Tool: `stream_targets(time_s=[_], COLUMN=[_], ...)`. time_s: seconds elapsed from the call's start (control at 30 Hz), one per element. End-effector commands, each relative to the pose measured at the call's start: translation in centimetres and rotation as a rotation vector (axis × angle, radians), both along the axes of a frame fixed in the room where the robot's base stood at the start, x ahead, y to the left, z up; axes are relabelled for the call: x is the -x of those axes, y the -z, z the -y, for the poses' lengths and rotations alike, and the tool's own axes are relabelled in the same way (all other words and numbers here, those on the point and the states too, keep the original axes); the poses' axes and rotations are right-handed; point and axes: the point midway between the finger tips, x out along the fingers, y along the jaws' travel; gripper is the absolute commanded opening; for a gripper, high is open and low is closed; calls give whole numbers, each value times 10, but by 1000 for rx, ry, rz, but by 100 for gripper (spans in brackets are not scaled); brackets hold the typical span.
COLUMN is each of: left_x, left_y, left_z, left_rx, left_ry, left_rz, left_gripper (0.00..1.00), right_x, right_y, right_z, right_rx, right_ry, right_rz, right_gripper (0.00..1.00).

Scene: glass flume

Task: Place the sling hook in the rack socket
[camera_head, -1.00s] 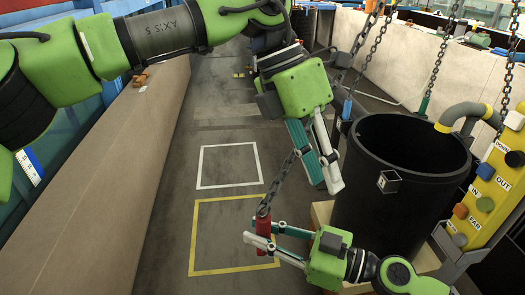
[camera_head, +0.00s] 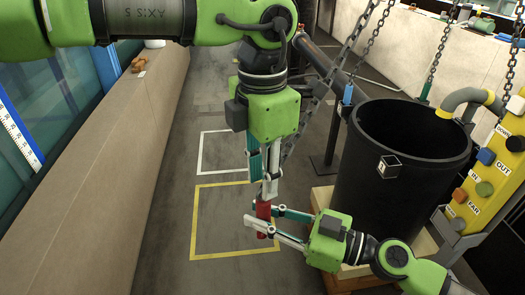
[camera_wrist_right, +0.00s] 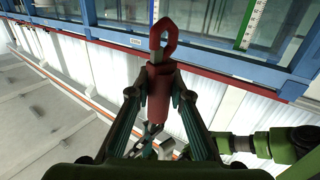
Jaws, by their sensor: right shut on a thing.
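The sling hook is a red piece (camera_head: 263,209) low in the middle of the head view. My right gripper (camera_head: 261,217) is shut on its body from the right. In the right wrist view the red hook (camera_wrist_right: 160,85) stands between both fingers, its looped end (camera_wrist_right: 163,35) beyond the fingertips. My left gripper (camera_head: 263,188) points down just above the red piece, over the line of the chain (camera_head: 290,145). Its fingers look close together, and whether they hold the chain or hook top is unclear. I cannot identify a rack socket.
A black drum (camera_head: 350,190) stands on a wooden base (camera_head: 325,200) at the right. Chains (camera_head: 437,55) hang above the drum. A long beige wall (camera_head: 135,150) runs along the left. White (camera_head: 215,155) and yellow (camera_head: 200,225) floor outlines are empty.

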Motion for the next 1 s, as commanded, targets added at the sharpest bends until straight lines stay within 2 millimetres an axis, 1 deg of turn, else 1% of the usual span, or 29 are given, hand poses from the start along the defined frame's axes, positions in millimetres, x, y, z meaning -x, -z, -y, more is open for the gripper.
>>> stream_targets(time_s=[0.03, 0.1, 0.23, 0.4, 0.6, 0.63, 0.67, 0.7, 0.73, 0.87, 0.9, 0.93, 0.97, 1.0], left_x=[1, 1, 0, 0, 0, 0, 0, 0, 0, 1, 1, 1, 1, 0], left_y=[9, 18, 30, 36, 36, 36, 36, 36, 36, 36, 36, 36, 36, 36], left_z=[0, 0, 0, 0, 0, 0, 0, 0, 0, 1, 1, 1, 1, 1], left_rx=[-2, -2, 0, 0, 0, 0, 0, 1, 1, 2, 3, 3, 3, 3], left_ry=[0, 0, 0, 0, 0, 0, 0, 0, 0, 1, 1, 1, 1, 1], left_rz=[-2, -2, -1, -1, -1, -1, -1, 0, 0, -1, -1, -1, -1, -1], left_gripper=[26, 26, 26, 26, 26, 24, 16, 6, 0, 0, 0, 0, 0, 0], right_x=[0, 0, 0, 0, 0, 0, 0, 0, 0, 0, 0, 0, 0, 0], right_y=[-1, -1, -1, -1, -1, -1, -1, -1, -1, -2, -2, -2, -2, -1], right_z=[0, 0, 0, 0, 0, 0, 0, 0, 0, 0, 0, 0, 0, 0], right_rx=[-1, -1, -1, -1, -1, -1, -1, -1, -1, -2, -2, -2, -2, -1], right_ry=[0, 0, 0, 0, 0, 0, 0, 0, 0, 1, 1, 1, 1, 1], right_rz=[2, 2, 2, 2, 2, 2, 2, 2, 2, 2, 2, 2, 2, 2], right_gripper=[0, 0, 0, 0, 0, 0, 0, 0, 0, 0, 27, 35, 39, 39])
